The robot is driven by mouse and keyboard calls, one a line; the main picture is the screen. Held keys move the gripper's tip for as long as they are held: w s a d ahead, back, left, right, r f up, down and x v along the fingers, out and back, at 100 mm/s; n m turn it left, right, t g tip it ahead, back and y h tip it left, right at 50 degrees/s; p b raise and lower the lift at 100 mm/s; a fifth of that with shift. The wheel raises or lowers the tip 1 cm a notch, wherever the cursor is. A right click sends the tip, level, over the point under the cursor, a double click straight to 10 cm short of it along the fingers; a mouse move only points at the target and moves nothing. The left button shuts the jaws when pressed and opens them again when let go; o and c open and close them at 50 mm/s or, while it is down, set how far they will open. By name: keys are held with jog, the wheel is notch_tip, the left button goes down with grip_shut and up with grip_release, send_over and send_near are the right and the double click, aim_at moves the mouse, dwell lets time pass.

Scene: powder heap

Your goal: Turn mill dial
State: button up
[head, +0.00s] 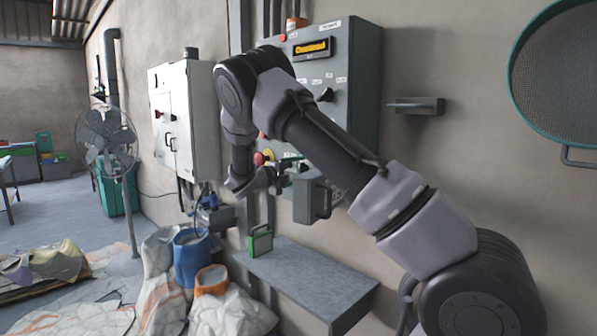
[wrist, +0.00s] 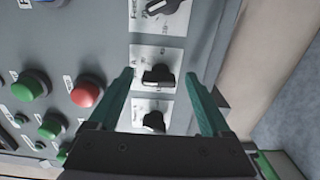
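In the wrist view, black rotary dials on white label plates line the grey panel. A middle dial (wrist: 158,74) appears between the fingertips of my gripper (wrist: 157,77), a lower dial (wrist: 154,121) is nearer the gripper body, and an upper dial (wrist: 162,6) is cut by the top edge, its label starting "Feed". The label words on the other two are too small to read surely, so I cannot tell which is the mill dial. My gripper's two teal fingers are apart and empty; contact with the middle dial cannot be told. In the head view my arm hides much of the control cabinet (head: 362,75).
A red button (wrist: 86,94) and green buttons (wrist: 31,86) sit left of the dials. A grey shelf (head: 310,280) holding a green-framed box (head: 260,242) is below the cabinet. A white cabinet (head: 185,120), blue bucket (head: 192,262) and fan (head: 105,137) stand left.

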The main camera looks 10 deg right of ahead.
jog(key=v, duration=1)
jog(key=shift+s+a, duration=0.25)
jog(key=shift+a, duration=0.1)
